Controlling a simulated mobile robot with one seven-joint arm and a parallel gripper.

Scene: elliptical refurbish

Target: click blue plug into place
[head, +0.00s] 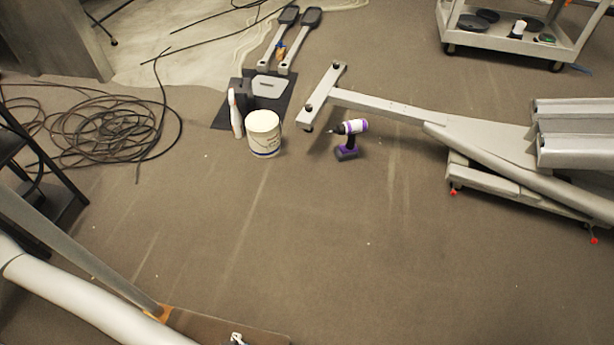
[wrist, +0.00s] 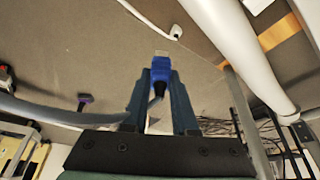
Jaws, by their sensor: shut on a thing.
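The blue plug (wrist: 161,72) is in the wrist view, held between the two dark fingers of my gripper (wrist: 161,80). Its tip points away from the gripper, and a dark cable end trails back between the fingers. Ahead and slightly right of the plug is a small white connector-like piece (wrist: 176,32) with a white cable leading up from it. The plug and this white piece look apart. In the head view a small white piece (head: 237,339) shows at the bottom edge, cut off by the frame. My gripper cannot be made out in the head view.
A white tube (head: 85,305) and a grey bar with an orange end (head: 160,312) cross the lower left. A purple drill (head: 348,140), a white bucket (head: 264,135), coiled cables (head: 110,130) and a grey machine frame (head: 400,108) are on the floor. The middle floor is clear.

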